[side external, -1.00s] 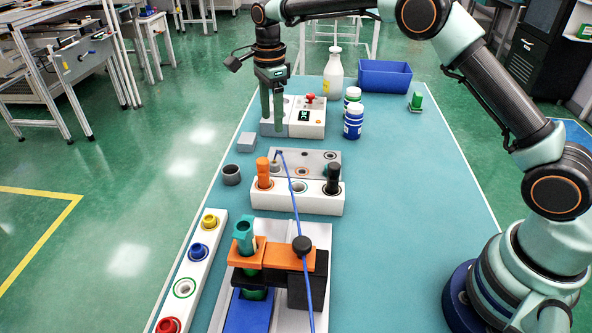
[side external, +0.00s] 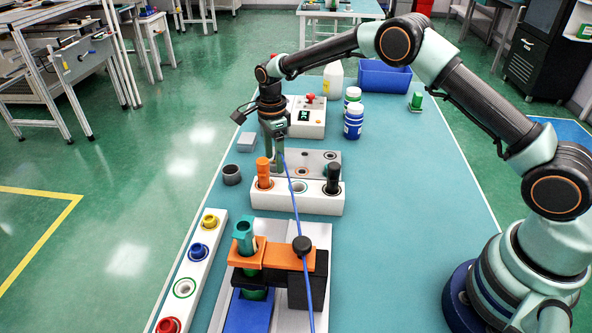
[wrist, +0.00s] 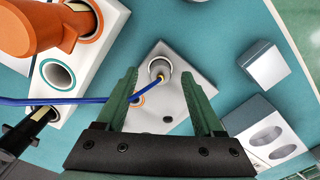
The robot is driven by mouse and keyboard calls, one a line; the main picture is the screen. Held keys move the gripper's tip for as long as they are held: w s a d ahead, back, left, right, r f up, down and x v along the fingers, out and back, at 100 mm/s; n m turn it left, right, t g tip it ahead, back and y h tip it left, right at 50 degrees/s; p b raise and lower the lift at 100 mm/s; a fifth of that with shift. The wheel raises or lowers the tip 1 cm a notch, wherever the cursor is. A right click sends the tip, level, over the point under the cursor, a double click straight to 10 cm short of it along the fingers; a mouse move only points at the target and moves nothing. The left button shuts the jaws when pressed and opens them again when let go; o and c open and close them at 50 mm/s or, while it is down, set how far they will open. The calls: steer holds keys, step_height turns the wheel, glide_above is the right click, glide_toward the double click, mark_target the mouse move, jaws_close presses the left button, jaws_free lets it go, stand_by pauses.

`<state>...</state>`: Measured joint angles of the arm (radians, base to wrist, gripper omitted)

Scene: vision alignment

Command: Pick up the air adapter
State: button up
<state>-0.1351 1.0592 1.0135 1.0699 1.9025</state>
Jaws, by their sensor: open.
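The air adapter seems to be the fitting at the end of the blue hose (side external: 291,195), though I cannot be sure.
The white holder (side external: 298,201) with an orange tool (side external: 263,172) and a black tool (side external: 333,178) stands just in front. A grey block (side external: 246,142) and dark cup (side external: 231,174) lie left.

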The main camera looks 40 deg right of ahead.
steer(key=shift+f, duration=0.5)
jaws_close()
steer(key=shift+r, duration=0.2)
